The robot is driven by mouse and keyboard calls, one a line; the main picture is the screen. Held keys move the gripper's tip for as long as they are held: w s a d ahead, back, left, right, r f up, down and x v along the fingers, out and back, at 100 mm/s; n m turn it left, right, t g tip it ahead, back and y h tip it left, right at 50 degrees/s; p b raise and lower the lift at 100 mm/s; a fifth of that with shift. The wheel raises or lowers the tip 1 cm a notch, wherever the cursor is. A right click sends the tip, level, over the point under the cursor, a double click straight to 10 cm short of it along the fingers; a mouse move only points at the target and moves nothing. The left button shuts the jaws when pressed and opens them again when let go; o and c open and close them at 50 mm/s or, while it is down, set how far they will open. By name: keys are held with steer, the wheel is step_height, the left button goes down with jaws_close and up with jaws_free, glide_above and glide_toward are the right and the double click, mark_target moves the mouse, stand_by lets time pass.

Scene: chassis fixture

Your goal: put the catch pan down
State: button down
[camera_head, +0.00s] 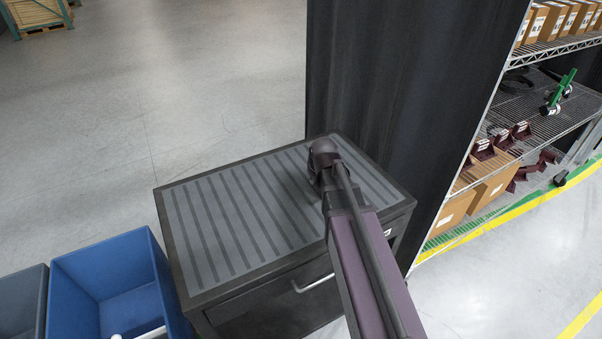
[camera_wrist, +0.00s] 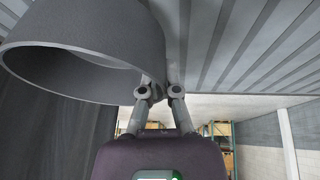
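The catch pan, a grey round hollow vessel (camera_wrist: 95,45), fills the upper left of the wrist view. My gripper (camera_wrist: 158,88) has its two fingers at the pan's wall, one on each side of it near the rim, and appears shut on it. The ribbed top of a dark cabinet (camera_head: 235,225) lies below my arm in the head view; its ribs (camera_wrist: 250,40) show beyond the pan in the wrist view. I cannot tell whether the pan touches this top.
The cabinet top is bare left of my arm. A blue bin (camera_head: 110,275) and a grey bin (camera_head: 22,300) stand left of the cabinet. A dark curtain (camera_head: 400,90) hangs close behind it. Wire shelving (camera_head: 540,115) with boxes stands at right.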

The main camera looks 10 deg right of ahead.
steer(key=shift+a, duration=0.25)
steer(key=shift+n, duration=0.4)
steer(key=s+a, duration=0.4)
steer(key=shift+r, duration=0.15)
steer(key=shift+w, duration=0.15)
steer(key=w, duration=0.4)
steer(key=w+a+f, duration=0.1)
steer(key=w, duration=0.4)
steer(key=w+b, duration=0.1)
steer(key=w, duration=0.4)
steer(key=shift+w+a+f, duration=0.15)
steer(key=shift+a+f, duration=0.05)
steer(key=shift+a, duration=0.2)
steer(key=shift+w, duration=0.1)
steer(key=shift+w, duration=0.25)
steer(key=shift+w+f+b, duration=0.35)
steer(key=shift+f+b, duration=0.2)
steer(key=shift+b, duration=0.05)
steer(key=shift+f+b, duration=1.3)
steer(key=shift+b, duration=0.05)
